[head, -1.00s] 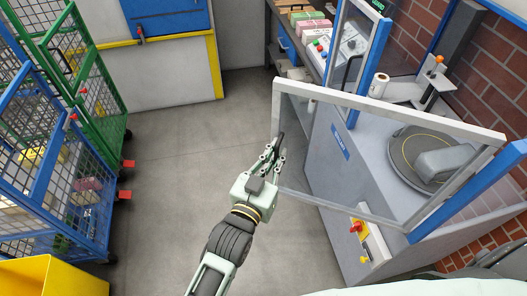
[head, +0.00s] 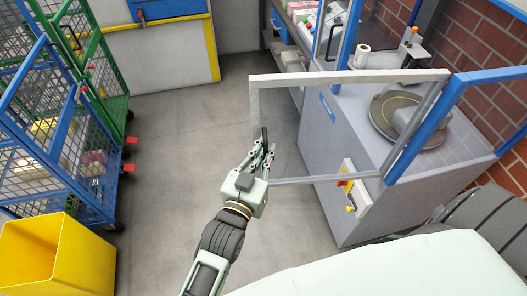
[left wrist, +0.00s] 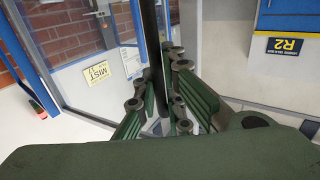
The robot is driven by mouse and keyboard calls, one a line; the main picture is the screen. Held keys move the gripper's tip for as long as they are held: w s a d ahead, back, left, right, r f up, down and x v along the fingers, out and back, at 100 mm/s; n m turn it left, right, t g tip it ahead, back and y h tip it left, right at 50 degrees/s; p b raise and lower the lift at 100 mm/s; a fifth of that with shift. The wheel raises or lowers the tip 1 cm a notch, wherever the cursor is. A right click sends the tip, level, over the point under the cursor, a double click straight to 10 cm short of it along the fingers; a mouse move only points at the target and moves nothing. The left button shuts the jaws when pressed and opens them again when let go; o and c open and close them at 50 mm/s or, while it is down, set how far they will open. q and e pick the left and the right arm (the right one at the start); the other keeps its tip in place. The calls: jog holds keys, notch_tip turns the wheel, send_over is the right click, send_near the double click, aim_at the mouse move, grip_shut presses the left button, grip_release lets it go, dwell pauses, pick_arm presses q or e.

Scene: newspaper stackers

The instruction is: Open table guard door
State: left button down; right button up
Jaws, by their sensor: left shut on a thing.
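The table guard door (head: 350,78) is a clear panel in a light grey frame, hinged at its right side on a blue post. It stands swung out from the grey machine table (head: 362,135). Its dark vertical handle (head: 265,138) is near the door's left edge. My left gripper (head: 262,155) is shut on the handle. In the left wrist view the dark handle bar (left wrist: 151,45) runs down between the fingers of my left gripper (left wrist: 160,100). My right gripper is out of view.
A round turntable (head: 385,125) sits on the machine table. Blue and green mesh cages (head: 60,130) stand at the left, with a yellow bin (head: 40,255) in front. Open grey floor (head: 180,150) lies between them and the door. A red and yellow switch box (head: 349,185) is on the table's side.

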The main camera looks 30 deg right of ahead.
pick_arm(q)
jog(key=shift+r, duration=0.1)
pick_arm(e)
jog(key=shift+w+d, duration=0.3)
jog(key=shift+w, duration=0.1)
pick_arm(q)
jog(key=c, duration=1.8)
grip_release()
jog(key=shift+c, duration=0.2)
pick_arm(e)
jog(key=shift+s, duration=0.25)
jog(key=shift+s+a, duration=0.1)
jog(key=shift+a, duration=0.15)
pick_arm(q)
jog(key=v, duration=1.2)
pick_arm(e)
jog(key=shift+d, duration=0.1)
